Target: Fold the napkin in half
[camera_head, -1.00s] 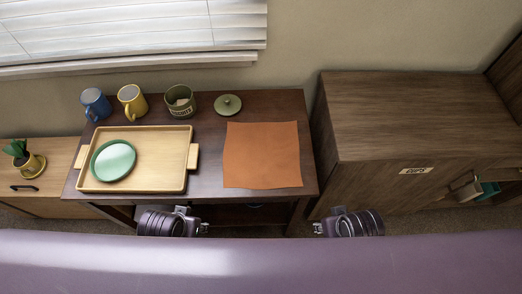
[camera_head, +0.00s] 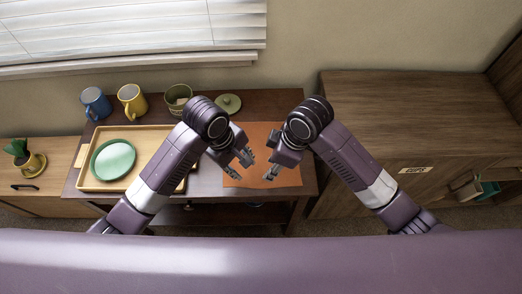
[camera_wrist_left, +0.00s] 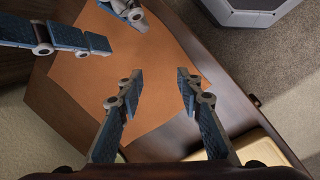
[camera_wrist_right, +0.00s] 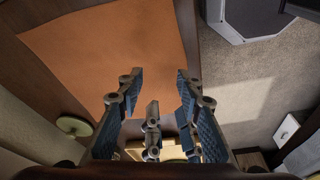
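The orange napkin (camera_head: 258,140) lies flat and unfolded on the dark wooden desk, partly covered by my arms in the head view. It also shows in the left wrist view (camera_wrist_left: 150,65) and in the right wrist view (camera_wrist_right: 110,50). My left gripper (camera_head: 241,167) is above the napkin's left part, fingers apart and empty. My right gripper (camera_head: 270,161) is above its middle and right part, also open and empty. The two grippers face each other with a small gap. Neither appears to touch the cloth, though exact height is hard to tell.
A wooden tray (camera_head: 88,181) with a green plate (camera_head: 113,160) stands left of the napkin, partly behind my left arm. A blue mug (camera_head: 96,104), yellow mug (camera_head: 131,101), green canister (camera_head: 177,96) and green lid (camera_head: 228,103) line the back. A wooden cabinet (camera_head: 420,110) stands right.

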